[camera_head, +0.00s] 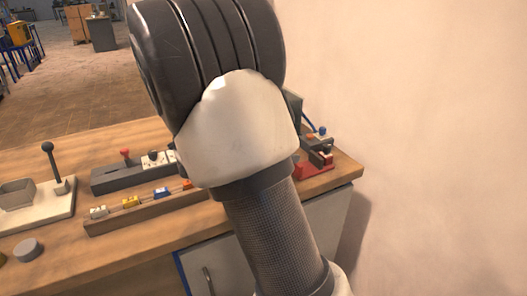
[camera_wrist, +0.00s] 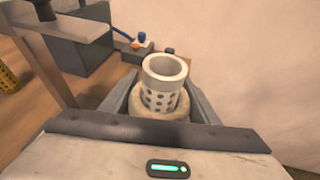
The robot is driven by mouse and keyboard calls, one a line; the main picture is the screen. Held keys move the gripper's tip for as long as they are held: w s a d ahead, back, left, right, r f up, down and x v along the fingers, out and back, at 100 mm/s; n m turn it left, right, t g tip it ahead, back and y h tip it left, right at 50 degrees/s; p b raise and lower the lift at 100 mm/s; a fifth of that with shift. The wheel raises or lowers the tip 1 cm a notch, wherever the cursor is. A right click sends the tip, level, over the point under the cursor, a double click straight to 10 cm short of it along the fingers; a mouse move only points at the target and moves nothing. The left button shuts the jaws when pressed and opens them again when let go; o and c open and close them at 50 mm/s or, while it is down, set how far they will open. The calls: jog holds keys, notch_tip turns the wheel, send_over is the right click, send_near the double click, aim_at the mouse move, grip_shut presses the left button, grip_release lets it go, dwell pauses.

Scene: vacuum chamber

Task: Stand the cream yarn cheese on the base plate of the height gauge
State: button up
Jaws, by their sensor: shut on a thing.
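In the wrist view, my gripper (camera_wrist: 161,92) is shut on the cream yarn cheese (camera_wrist: 152,114), with one finger on each side of it. The cheese has a pale tube with dark round holes and an open top, standing up out of a cream ring of yarn. Its underside is hidden, so I cannot tell whether it touches anything. In the head view my arm hides the gripper and the cheese. I cannot clearly make out the height gauge or its base plate; a dark block (camera_wrist: 80,52) stands left of the cheese in the wrist view.
The wooden bench (camera_head: 130,240) holds a rack (camera_head: 150,206) of small coloured pieces, a pale plate with a black-knobbed lever (camera_head: 49,150), a grey disc (camera_head: 28,250) and a red item (camera_head: 314,168) near the right end. A plain wall (camera_head: 430,110) closes the right side.

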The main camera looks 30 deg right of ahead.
jog(key=w, duration=0.8)
jog(key=shift+a, duration=0.15)
jog(key=shift+w+f, duration=0.2)
jog(key=shift+w, duration=0.05)
jog(key=shift+f+b, duration=0.6)
jog(key=shift+f, duration=0.95)
jog(key=shift+f, duration=0.1)
jog(key=o, duration=1)
